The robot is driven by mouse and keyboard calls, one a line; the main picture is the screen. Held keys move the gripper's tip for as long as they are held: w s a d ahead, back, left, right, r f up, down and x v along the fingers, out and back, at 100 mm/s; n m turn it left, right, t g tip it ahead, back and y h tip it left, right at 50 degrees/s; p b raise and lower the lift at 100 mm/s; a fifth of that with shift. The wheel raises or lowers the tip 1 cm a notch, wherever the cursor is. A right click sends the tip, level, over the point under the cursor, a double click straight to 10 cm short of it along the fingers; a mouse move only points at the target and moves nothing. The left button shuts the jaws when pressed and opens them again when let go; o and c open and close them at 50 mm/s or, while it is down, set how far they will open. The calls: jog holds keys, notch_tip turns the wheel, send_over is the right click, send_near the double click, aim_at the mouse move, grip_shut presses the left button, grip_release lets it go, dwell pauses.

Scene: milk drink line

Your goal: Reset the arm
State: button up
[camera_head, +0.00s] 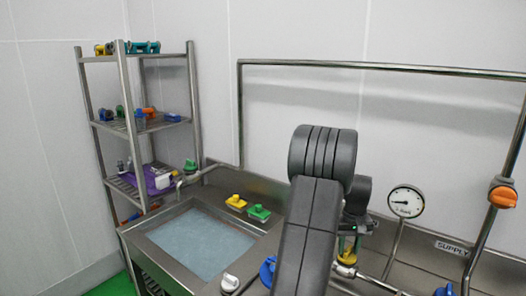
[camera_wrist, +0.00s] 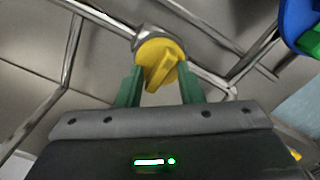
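A yellow valve knob (camera_wrist: 160,62) with a raised handle sits on a steel pipe in the wrist view. My gripper (camera_wrist: 159,88) is open, with its two green fingers spread on either side of the knob's handle. Gaps show between the fingers and the handle; contact with the knob's outer edge cannot be told. In the head view, my dark arm covers much of the counter, and the yellow knob (camera_head: 346,256) shows low beside it under my wrist.
A sink basin (camera_head: 203,243) is at left, with yellow (camera_head: 236,202) and green (camera_head: 259,213) pieces behind it. A shelf rack (camera_head: 122,130) holds coloured fittings. A gauge (camera_head: 405,201), an orange valve (camera_head: 502,193) and pipes stand right of my arm.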

jog(key=shift+n, duration=1.4)
jog(key=shift+r, duration=0.1)
